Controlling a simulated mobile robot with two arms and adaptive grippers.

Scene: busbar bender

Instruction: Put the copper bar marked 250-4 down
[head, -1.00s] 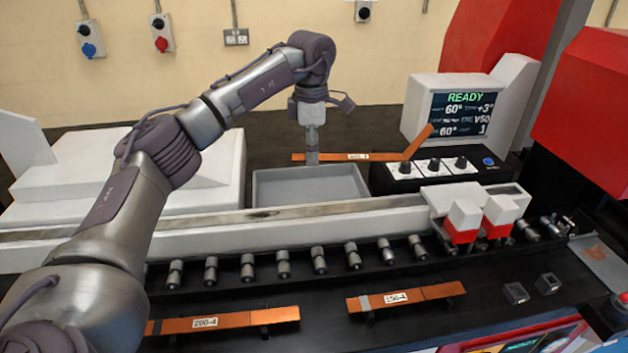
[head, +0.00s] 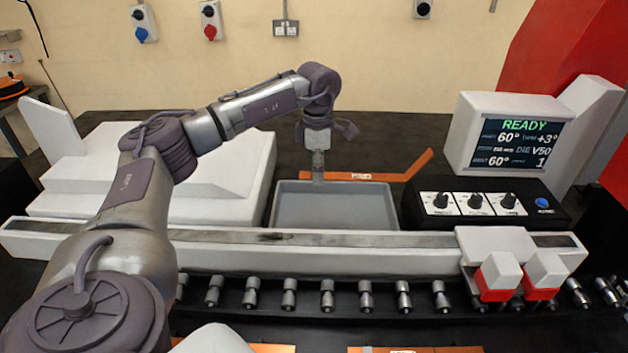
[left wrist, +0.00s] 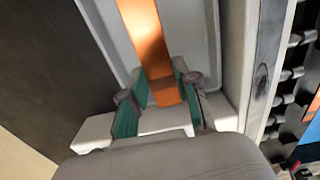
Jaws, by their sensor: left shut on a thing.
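My left gripper (head: 318,176) is shut on a flat copper bar (head: 335,177) near its left end. The bar lies level across the picture, and its right end bends up at an angle. It carries a small white label (head: 361,176) too small to read. It shows at the back rim of a grey tray (head: 335,208); I cannot tell whether it touches anything. In the left wrist view the bar (left wrist: 145,40) sits between the green finger pads (left wrist: 160,95). My right gripper is not in view.
The control box with knobs (head: 474,203) and the screen (head: 517,143) stand right of the tray. A long white rail (head: 300,252) and a row of rollers (head: 328,295) run in front. Other copper bars (head: 400,350) show at the bottom edge. Dark table behind the tray is clear.

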